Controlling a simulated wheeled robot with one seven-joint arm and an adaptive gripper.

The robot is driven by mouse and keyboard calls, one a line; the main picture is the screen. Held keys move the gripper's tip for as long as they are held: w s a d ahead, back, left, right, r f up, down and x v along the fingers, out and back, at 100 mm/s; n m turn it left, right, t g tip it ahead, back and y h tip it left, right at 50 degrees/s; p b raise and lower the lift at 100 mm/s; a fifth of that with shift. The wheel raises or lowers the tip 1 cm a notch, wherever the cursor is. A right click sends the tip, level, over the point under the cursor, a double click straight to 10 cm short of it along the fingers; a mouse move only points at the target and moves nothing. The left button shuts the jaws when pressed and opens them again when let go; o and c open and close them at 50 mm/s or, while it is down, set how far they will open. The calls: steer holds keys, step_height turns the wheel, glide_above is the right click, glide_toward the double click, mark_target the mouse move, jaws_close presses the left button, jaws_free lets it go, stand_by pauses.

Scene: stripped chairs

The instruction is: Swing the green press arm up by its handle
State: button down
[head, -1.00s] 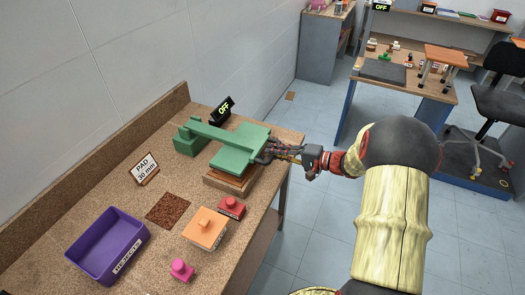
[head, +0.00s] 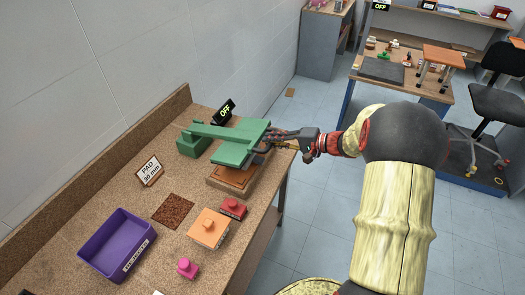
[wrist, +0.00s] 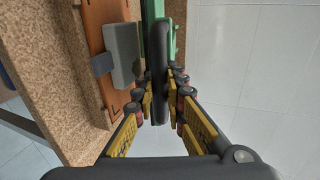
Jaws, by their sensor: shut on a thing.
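The green press arm (head: 240,133) reaches from its green post (head: 193,143) at the back of the bench to a wide plate above a brown wooden base (head: 233,178). The plate is slightly raised, with a gap over the base. My gripper (head: 270,139) is at the plate's right end, its fingertips partly hidden there. In the wrist view, a dark handle bar (wrist: 160,70) lies between the fingers of my gripper (wrist: 162,85), which is shut on it. A strip of the green arm (wrist: 152,12) shows beyond. A grey block (wrist: 123,55) shows beside the handle, over the orange-brown base.
A black OFF sign (head: 223,112) stands behind the arm. A PAD 30 mm card (head: 150,171), purple bin (head: 117,244), orange block (head: 208,228), red block (head: 232,208) and pink piece (head: 187,267) are on the bench. Open floor lies to the right.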

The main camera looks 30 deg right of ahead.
steer(key=shift+r, duration=0.1)
step_height(320, 180, up, 7)
steer(key=w+a+g+h+p, duration=0.1)
steer(key=w+p, duration=0.1)
steer(key=p, duration=0.3)
steer(key=shift+a, duration=0.2)
step_height(320, 180, up, 6)
steer(key=w+a+g+p, duration=0.1)
steer(key=w+a+p, duration=0.1)
steer(key=p, duration=0.4)
steer(key=shift+w+a+r+h, duration=0.15)
steer(key=shift+w+r+h, duration=0.1)
steer(key=shift+w+h, duration=0.2)
